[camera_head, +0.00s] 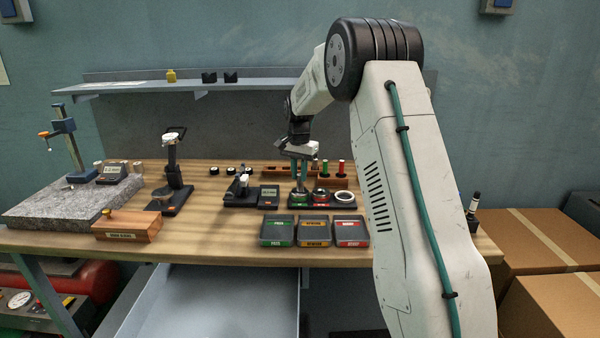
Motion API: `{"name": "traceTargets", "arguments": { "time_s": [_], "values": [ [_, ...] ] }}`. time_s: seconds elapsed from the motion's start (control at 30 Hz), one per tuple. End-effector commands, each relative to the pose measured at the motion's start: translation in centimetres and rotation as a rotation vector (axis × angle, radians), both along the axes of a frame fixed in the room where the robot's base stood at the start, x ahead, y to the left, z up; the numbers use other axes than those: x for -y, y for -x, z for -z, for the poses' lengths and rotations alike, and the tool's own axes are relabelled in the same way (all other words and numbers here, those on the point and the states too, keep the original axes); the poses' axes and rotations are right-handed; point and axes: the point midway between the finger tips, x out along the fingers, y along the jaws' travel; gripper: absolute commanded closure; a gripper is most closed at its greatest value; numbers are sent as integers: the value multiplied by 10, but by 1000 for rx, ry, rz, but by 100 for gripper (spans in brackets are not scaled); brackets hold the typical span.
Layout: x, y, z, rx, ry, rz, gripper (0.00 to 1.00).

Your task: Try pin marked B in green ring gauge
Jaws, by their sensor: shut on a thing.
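My gripper (299,186) points down over the green ring gauge (299,203), at the left of a row of rings on the bench. Its fingers are shut on a thin upright thing, likely a pin, mostly hidden between them; no letter on it can be read. The fingertips are very close above the ring. I cannot tell whether the pin's end is inside the ring. Behind, a pin rack (333,181) holds a green-topped pin (325,167) and a red-topped pin (341,168); their marks are too small to read.
A red ring gauge (321,202) and a white ring (344,198) stand close on the right. In front lie green (280,243), yellow (314,243) and red (351,243) labelled trays. My arm hides the bench's right part.

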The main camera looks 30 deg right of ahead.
Motion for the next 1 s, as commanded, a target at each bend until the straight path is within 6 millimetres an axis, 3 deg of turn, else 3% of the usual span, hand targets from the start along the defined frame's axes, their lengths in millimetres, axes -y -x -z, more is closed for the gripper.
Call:
{"name": "traceTargets", "arguments": {
  "time_s": [1.0],
  "values": [
    [0, 0, 8, 0, 0, 0, 100]
  ]
}}
